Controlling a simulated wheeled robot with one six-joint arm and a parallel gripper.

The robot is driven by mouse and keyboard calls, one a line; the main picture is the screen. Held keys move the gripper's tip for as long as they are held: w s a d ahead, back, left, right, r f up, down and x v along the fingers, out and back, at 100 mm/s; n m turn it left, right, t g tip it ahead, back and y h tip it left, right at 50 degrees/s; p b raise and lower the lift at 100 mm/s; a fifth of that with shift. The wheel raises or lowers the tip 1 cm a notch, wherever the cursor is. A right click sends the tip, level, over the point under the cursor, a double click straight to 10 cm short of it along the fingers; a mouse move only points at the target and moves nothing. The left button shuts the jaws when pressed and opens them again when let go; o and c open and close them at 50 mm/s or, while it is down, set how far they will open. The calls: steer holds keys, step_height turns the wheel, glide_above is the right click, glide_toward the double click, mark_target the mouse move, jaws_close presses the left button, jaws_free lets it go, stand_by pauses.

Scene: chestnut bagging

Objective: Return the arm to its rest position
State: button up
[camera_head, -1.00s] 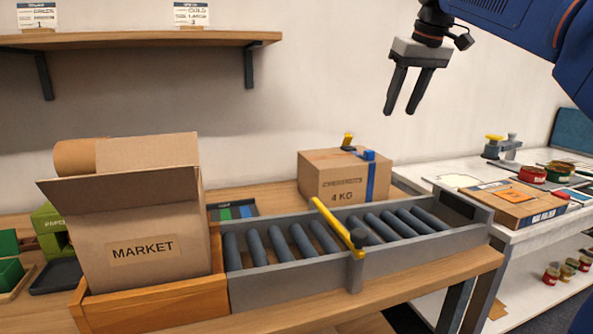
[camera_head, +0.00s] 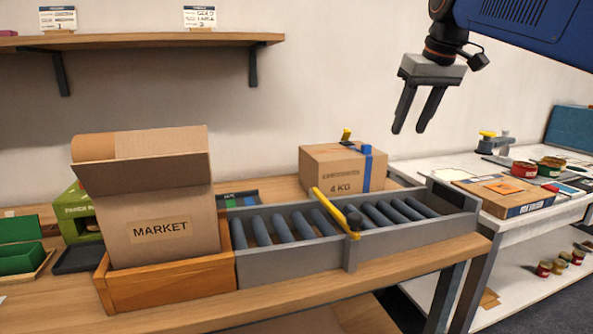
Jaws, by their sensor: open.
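My gripper (camera_head: 410,131) hangs in the air at the upper right, fingers pointing down and apart, with nothing between them. It is clear of the roller conveyor (camera_head: 292,273) and the side table. The blue arm link (camera_head: 550,30) above it runs off the top right of the view. The MARKET bag (camera_head: 160,231) stands upright and open-topped in a wooden tray (camera_head: 172,287) at the left end of the conveyor. A yellow bar (camera_head: 332,209) lies across the conveyor's middle.
A 4 KG carton (camera_head: 341,170) stands behind the conveyor. A white side table (camera_head: 530,225) at right holds a flat box (camera_head: 505,196), tins (camera_head: 523,168) and a yellow-topped tool (camera_head: 490,143). A wall shelf (camera_head: 140,40) hangs at upper left. The air around my gripper is free.

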steer(key=s+d+f+m, duration=0.1)
steer(key=s+f, duration=1.3)
steer(key=f, duration=0.3)
steer(key=s+d+f+m+h, duration=0.1)
steer(key=s+d+f+m, duration=0.1)
steer(key=s+f, duration=1.2)
step_height(320, 180, down, 4)
steer(key=shift+s+f, duration=0.15)
steer(key=shift+s, duration=0.1)
